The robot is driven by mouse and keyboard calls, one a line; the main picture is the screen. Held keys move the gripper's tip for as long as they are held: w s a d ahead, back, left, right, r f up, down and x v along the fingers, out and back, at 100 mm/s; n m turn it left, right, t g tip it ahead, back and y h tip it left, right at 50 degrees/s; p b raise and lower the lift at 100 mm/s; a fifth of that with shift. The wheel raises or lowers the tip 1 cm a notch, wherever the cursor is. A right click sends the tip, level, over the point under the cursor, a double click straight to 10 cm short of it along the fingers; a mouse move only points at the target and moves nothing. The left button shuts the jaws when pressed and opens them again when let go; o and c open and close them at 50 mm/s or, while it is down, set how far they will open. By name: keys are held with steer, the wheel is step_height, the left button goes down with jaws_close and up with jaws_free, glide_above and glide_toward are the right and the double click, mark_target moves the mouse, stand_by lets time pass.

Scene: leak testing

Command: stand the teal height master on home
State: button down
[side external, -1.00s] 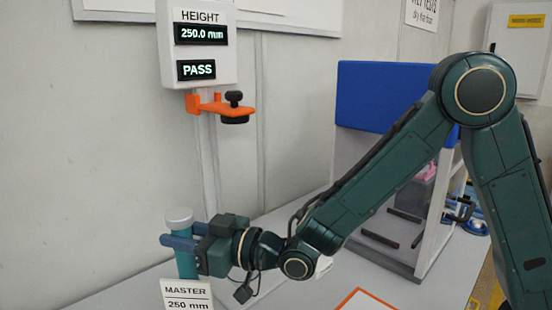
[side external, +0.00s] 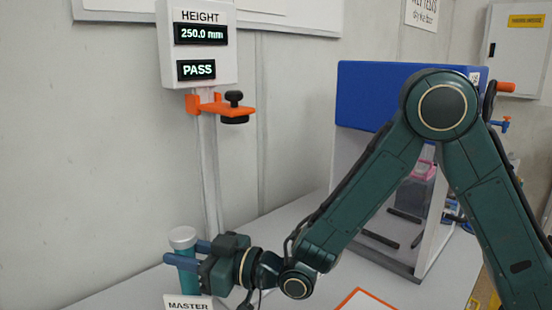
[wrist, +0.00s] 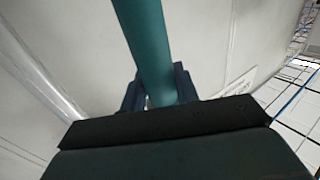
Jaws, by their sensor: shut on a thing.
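The teal height master (side external: 187,280) is an upright cylinder with a pale grey cap, at the lower left of the side view. My gripper (side external: 190,252) is shut on it, with its blue fingers around the cylinder below the cap. In the wrist view the teal cylinder (wrist: 152,50) runs up between the fingers (wrist: 160,88). A white sign reading MASTER (side external: 188,303) stands in front and hides the cylinder's foot, so I cannot tell whether it touches the surface. The home spot is not clearly visible.
The height gauge (side external: 197,45) reads 250.0 mm and PASS, with an orange bracket (side external: 220,106) below. A blue-topped stand (side external: 385,95) is behind my arm. An orange-edged sheet (side external: 365,301) lies on the grey table (side external: 290,222), with bare table around it.

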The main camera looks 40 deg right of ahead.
steer(key=c, duration=1.1)
jaws_free()
steer(key=shift+f, duration=0.1)
steer(key=shift+o, duration=0.2)
steer(key=shift+r, duration=0.2)
steer(key=shift+v, duration=2.6)
steer(key=shift+a+r, duration=0.1)
steer(key=shift+r, duration=3.4)
